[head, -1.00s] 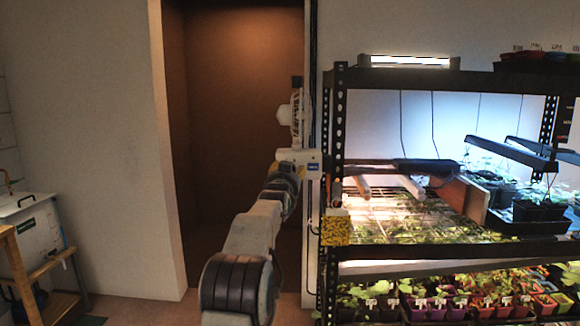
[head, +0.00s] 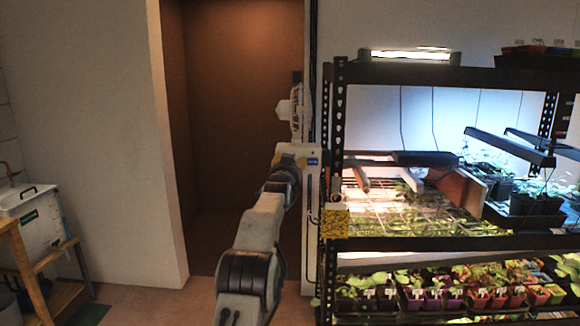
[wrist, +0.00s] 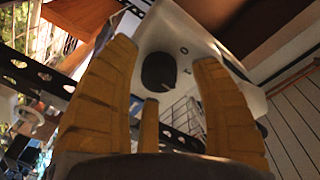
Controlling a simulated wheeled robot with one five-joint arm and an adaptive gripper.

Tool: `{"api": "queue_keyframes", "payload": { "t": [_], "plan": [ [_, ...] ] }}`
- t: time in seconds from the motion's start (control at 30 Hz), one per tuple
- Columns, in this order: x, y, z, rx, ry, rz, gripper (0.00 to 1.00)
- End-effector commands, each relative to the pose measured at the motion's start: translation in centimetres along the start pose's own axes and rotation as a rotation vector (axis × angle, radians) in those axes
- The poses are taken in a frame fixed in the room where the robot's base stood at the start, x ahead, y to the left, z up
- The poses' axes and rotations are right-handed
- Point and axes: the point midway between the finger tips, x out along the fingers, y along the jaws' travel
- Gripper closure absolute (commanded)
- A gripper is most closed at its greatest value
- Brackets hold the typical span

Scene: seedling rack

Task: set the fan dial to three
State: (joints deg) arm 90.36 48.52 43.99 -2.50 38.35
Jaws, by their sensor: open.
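The fan dial (wrist: 158,71) is a round black knob on a white housing (wrist: 190,32). In the wrist view it sits beyond and between my yellow fingers, with a visible gap on both sides. A small mark like a 0 is printed to its upper right; the dial's setting is not clearly readable. My gripper (wrist: 165,54) is open and empty, facing the knob. In the head view my gripper (head: 289,161) is beside the pale housing (head: 312,156) on the rack's left post, below the white fan (head: 297,108). The dial is hidden there.
The black metal rack (head: 337,120) with lit seedling trays stands right of my arm. A yellow patterned box (head: 335,222) is on its near post. A brown recess (head: 235,110) is behind my arm. A white bin (head: 35,225) stands at far left, with clear floor between.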

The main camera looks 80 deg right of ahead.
Motion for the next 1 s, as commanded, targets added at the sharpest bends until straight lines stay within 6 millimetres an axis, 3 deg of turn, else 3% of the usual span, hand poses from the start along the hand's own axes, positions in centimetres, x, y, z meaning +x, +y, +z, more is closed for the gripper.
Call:
{"api": "queue_keyframes", "payload": {
  "t": [0.7, 1.0],
  "plan": [
    [-0.04, -0.10, -0.14, 0.000, 0.003, -0.002, 1.00],
    [-0.05, -0.28, -0.41, 0.152, -0.003, 0.004, 1.00]
  ]
}}
